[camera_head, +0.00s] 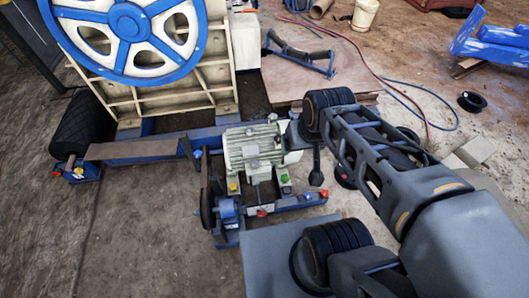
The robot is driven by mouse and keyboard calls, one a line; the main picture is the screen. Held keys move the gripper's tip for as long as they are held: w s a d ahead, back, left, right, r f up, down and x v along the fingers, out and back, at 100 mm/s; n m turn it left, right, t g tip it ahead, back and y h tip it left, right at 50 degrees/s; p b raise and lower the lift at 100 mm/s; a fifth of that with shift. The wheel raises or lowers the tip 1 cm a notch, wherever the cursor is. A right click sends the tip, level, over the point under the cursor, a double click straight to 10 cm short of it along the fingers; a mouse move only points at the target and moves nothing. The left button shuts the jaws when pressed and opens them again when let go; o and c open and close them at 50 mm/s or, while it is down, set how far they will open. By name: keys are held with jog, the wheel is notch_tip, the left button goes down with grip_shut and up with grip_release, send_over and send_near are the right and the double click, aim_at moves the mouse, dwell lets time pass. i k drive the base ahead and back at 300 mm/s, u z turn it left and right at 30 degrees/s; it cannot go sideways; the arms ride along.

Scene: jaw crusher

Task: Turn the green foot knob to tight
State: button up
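The green foot knob (284,178) is a small spot at the right foot of the pale green motor (254,150). A yellow knob (233,187) sits at the motor's left foot. My arm reaches in from the lower right, and its wrist is beside the motor's right end. A dark part that looks like my gripper (316,177) hangs below the wrist, to the right of the green knob and apart from it in the picture. Its fingers are too small and dark to show whether they are open. The knob's markings cannot be read.
The blue motor base has red knobs (262,212) at its front and right end. A large blue flywheel (130,25) stands behind, on the cream crusher body. A hose and cables (400,90) lie on the floor at right. The floor at front left is clear.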

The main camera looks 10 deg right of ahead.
aim_at(284, 177)
jog(key=k, duration=1.25)
jog(key=z, duration=0.85)
jog(key=i, duration=1.6)
jog(key=u, duration=1)
jog(key=i, duration=0.35)
jog(key=u, duration=0.2)
